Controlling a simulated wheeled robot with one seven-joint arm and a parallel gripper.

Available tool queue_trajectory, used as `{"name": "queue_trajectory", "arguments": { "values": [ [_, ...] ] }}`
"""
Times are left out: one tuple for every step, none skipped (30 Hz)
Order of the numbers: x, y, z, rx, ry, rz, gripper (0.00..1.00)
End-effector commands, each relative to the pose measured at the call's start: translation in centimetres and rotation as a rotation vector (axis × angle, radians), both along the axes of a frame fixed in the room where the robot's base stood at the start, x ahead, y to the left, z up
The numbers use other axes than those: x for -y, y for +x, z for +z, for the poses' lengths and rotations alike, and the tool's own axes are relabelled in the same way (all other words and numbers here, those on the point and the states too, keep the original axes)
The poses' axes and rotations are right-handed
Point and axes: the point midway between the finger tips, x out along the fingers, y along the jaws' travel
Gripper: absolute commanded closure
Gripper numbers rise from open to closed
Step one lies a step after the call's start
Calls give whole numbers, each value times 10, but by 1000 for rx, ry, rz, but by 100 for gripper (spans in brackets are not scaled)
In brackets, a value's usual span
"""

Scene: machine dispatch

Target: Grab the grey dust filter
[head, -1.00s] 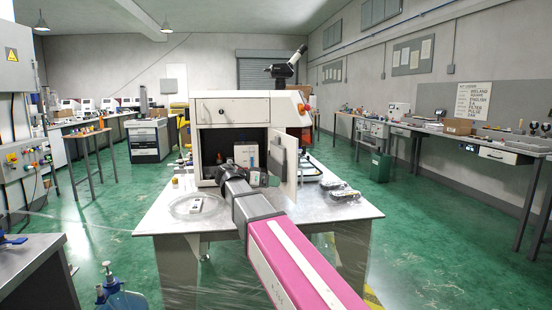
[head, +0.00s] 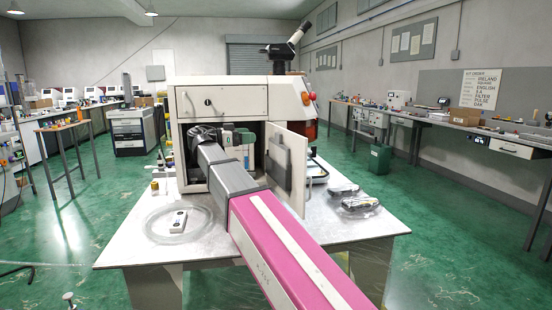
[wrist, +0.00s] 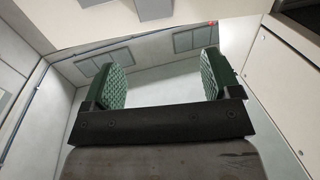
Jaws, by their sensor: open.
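A beige machine (head: 221,98) stands on the table with its front door (head: 291,150) swung open to the right. A grey, flat rectangular piece (head: 277,165) is on the inner face of that door; it looks like the dust filter, but I cannot tell for sure. My arm reaches to the machine's opening, left of this piece.
Dark and silver items (head: 360,202) lie on the right. A microscope-like instrument (head: 288,45) stands on the machine. Green floor surrounds the table.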

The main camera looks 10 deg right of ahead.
Motion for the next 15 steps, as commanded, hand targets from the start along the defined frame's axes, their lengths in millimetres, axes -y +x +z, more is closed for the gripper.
{"name": "queue_trajectory", "arguments": {
  "values": [
    [2, 0, 1, 2, -1, -1, 17],
    [4, 0, 1, 3, -1, -1, 17],
    [7, 1, 1, 2, -2, -1, 17],
    [11, 1, 0, 2, -2, -1, 17],
    [14, 2, 0, 2, -2, -1, 17],
    [20, 2, 0, 2, -1, -2, 17],
    [25, 3, 0, 2, -1, -2, 17],
    [29, 4, 0, 1, -1, -3, 17],
    [35, 5, 0, 1, -2, -2, 17],
    [40, 6, 0, 1, -2, -1, 17],
    [44, 6, 0, 1, -2, -2, 17],
    [49, 7, 0, 1, -2, -2, 17],
    [51, 8, 0, 1, -2, -2, 17],
    [53, 8, 0, 1, -1, -1, 17],
    [55, 9, 0, 1, -2, 0, 17]
  ]
}}
